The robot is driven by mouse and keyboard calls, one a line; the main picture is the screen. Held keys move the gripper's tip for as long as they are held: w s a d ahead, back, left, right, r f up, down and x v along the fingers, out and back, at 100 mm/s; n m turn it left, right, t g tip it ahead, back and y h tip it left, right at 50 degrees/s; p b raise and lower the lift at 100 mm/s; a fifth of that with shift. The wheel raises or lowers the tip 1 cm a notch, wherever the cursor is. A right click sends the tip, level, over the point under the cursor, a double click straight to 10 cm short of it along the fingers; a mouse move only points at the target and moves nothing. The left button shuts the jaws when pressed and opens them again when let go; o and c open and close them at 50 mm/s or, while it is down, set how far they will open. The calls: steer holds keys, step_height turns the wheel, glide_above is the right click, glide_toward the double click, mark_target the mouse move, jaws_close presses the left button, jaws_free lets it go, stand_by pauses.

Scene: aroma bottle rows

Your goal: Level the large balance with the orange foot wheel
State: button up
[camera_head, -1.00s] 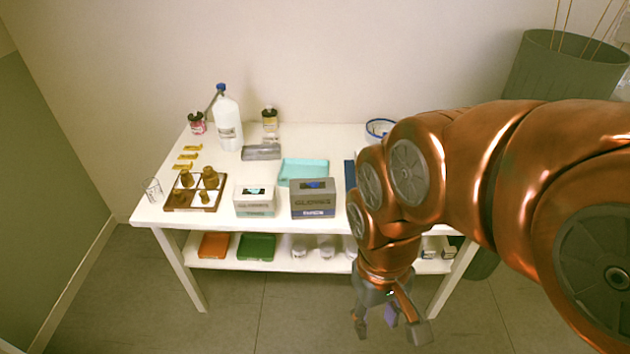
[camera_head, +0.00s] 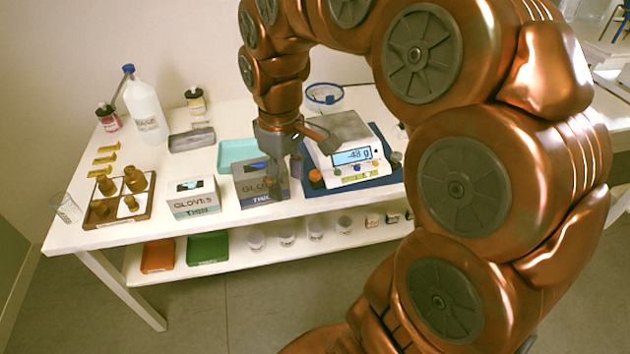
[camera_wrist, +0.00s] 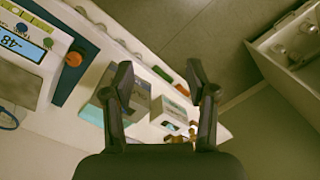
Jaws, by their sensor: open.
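The large balance (camera_head: 343,143) stands on a dark blue mat (camera_head: 386,174) at the right of the table, its display reading about -48 g. Its orange foot wheel (camera_head: 315,176) shows at the front left corner. In the wrist view, the balance (camera_wrist: 22,75) is at the left edge, upside down, and the orange wheel (camera_wrist: 73,59) lies left of my fingers. My gripper (camera_head: 288,172) is open and empty, left of the wheel and in front of the grey gloves box. It also shows in the wrist view (camera_wrist: 165,85), apart from the wheel.
A grey gloves box (camera_head: 245,185) is close behind my gripper, with a white gloves box (camera_head: 192,197) further left. A teal tray (camera_head: 236,151), a weight set (camera_head: 120,200) and a large bottle (camera_head: 146,110) stand left. A round blue-rimmed dish (camera_head: 324,96) is behind the balance.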

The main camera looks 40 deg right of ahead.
steer(key=w+d+f+n+b, duration=0.1)
steer(key=w+d+f+b, duration=0.35)
steer(key=w+d, duration=0.3)
steer(key=n+b, duration=0.1)
steer(key=b, duration=0.2)
glide_above(316, 173)
steer(key=shift+t, duration=0.4)
step_height(316, 173, down, 5)
steer(key=shift+r, duration=0.15)
steer(key=shift+f, duration=3.8)
jaws_close()
